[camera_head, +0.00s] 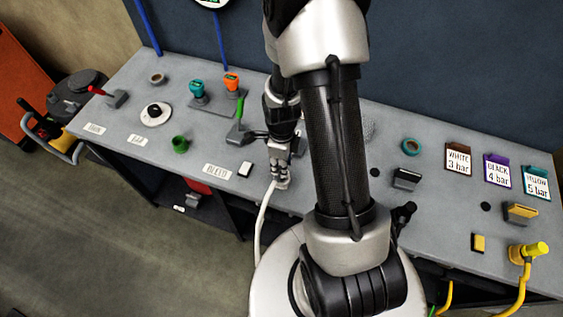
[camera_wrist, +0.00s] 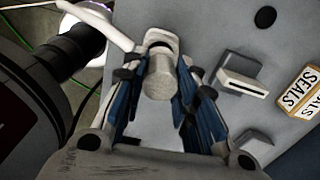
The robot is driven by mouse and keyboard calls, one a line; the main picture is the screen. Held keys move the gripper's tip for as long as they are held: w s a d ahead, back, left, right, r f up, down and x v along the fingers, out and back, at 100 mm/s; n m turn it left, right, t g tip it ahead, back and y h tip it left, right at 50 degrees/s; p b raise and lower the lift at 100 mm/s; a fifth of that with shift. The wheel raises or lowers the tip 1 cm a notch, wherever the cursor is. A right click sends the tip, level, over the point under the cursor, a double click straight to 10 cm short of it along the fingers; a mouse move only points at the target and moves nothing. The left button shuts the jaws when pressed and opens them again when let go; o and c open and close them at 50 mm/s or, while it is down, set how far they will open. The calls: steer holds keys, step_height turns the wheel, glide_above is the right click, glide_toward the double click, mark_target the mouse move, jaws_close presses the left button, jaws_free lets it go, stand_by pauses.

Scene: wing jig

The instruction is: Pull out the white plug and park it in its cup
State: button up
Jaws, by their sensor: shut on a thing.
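My gripper (camera_head: 281,168) is low over the front part of the grey bench, left of my arm. In the wrist view, its blue-padded fingers (camera_wrist: 160,90) are shut on the white plug (camera_wrist: 158,76), a pale cylinder with a white collar. A white hose (camera_wrist: 98,22) runs from the plug to the upper left. In the head view, the hose (camera_head: 260,225) hangs over the bench's front edge. Whether the plug is seated or free cannot be told. I cannot make out a cup that is clearly the white plug's; my arm hides part of the bench.
Cards read WHITE 3 bar (camera_head: 458,160), BLACK 4 bar (camera_head: 497,170) and YELLOW 5 bar (camera_head: 536,183). A yellow plug (camera_head: 537,249) with its hose is at the right. A SEALS box (camera_wrist: 300,92) is nearby.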

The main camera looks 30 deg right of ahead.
steer(key=shift+f+b, duration=0.75)
steer(key=shift+f, duration=0.1)
steer(key=o, duration=1.1)
steer(key=shift+r, duration=0.1)
step_height(320, 180, up, 12)
steer(key=shift+f, duration=0.1)
